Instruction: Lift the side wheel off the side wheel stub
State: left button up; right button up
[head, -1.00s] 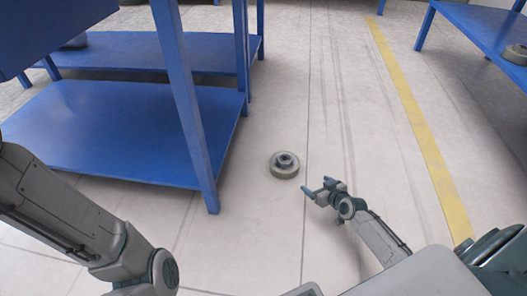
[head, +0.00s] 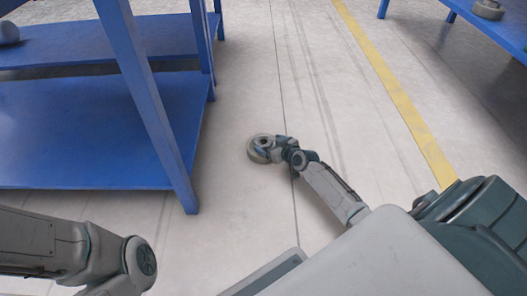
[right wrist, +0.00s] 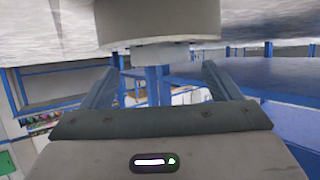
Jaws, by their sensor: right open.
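A grey round wheel (head: 255,153) lies flat on the floor, with a raised middle partly covered by my right gripper (head: 267,145). In the right wrist view the picture is upside down, and the wheel (right wrist: 155,28) hangs from the top edge with a narrower hub (right wrist: 158,50). My right gripper (right wrist: 158,75) is open there, one finger on each side of the hub, with gaps visible. I cannot tell any separate stub from the wheel. My left arm shows at lower left in the head view; its gripper is out of view.
A blue two-shelf table (head: 80,130) stands at left, its leg close to the wheel. Another blue table (head: 500,30) at upper right carries a round grey part (head: 488,10). A yellow line (head: 395,90) crosses the open floor.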

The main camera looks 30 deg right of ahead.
aim_at(261, 139)
jog(key=shift+w+a+f+b, duration=0.15)
jog(key=shift+w+f+b, duration=0.2)
jog(key=shift+w+f, duration=0.3)
jog(key=shift+w+b, duration=0.3)
jog(key=shift+w, duration=0.4)
jog(key=shift+c, duration=0.2)
jog(key=c, duration=1.8)
jog(key=shift+w+r, duration=0.1)
jog(key=shift+r, duration=0.15)
